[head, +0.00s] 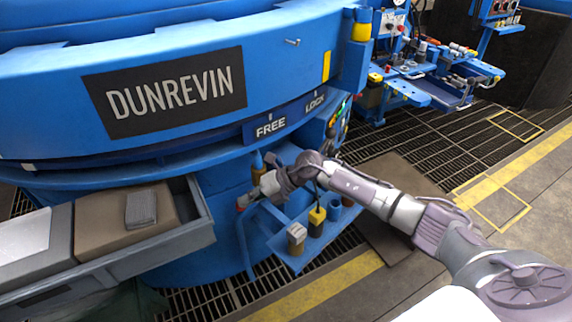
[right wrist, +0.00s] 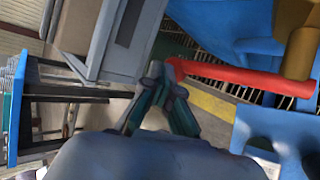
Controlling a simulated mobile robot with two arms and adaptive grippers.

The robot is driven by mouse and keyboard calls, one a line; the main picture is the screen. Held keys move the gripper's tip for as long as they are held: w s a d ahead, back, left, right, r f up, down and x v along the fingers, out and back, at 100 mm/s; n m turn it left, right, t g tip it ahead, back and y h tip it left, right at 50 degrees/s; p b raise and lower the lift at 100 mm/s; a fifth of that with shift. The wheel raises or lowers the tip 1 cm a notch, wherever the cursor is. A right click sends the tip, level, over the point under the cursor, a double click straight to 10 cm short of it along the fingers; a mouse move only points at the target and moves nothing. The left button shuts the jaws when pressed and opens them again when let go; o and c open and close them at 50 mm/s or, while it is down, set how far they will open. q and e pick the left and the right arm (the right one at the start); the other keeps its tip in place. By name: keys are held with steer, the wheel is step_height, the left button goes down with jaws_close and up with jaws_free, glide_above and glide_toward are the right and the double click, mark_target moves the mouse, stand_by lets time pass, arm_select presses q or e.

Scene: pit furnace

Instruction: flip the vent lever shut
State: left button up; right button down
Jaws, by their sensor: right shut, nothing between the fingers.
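A red lever (right wrist: 245,75) runs across the upper right of the right wrist view, from a brown-yellow mount at the right to its free end near the middle. I take it as the vent lever. My right gripper (right wrist: 162,76) is shut and empty, its fingertips close beside the lever's free end; I cannot tell if they touch. In the head view my right gripper (head: 247,200) reaches in from the right, low beside the blue furnace (head: 200,180). Only a small red spot shows at its tip there; the rest of the lever is hidden. My left gripper is out of view.
A grey drawer-like tray (head: 205,220) with boxes juts out left of the gripper. A blue shelf (head: 285,245) with several small holders stands below my right forearm. A blue tool bench (head: 400,95) is at the back. Grating and yellow-striped floor lie at right.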

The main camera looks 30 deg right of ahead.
steer(key=shift+s+a+f, duration=0.1)
steer(key=shift+s+f, duration=0.15)
steer(key=shift+f, duration=0.05)
steer(key=v, duration=1.2)
steer(key=shift+w+r, duration=0.2)
steer(key=shift+r, duration=0.05)
